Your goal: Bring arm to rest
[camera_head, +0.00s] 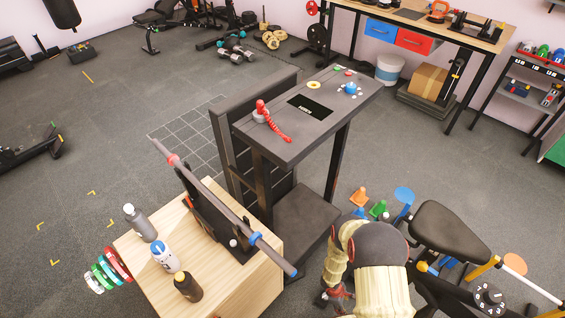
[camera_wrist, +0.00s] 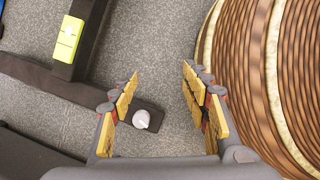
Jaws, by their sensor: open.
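My gripper (camera_wrist: 160,80) is open in the wrist view, its two yellow-padded fingers apart with nothing between them. Grey floor, a dark bar and a small white knob show beyond and below the fingers. In the head view my arm, cream and dark grey, is folded low at the bottom right of centre. My gripper is mostly hidden there, so its fingertips cannot be made out. No object is held.
A wooden box (camera_head: 220,279) bears bottles and a barbell (camera_head: 224,211); coloured plates (camera_head: 107,268) sit at its left. A dark stand (camera_head: 300,142) rises behind my arm. A curved brown ribbed surface (camera_wrist: 250,60) lies right of my fingers.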

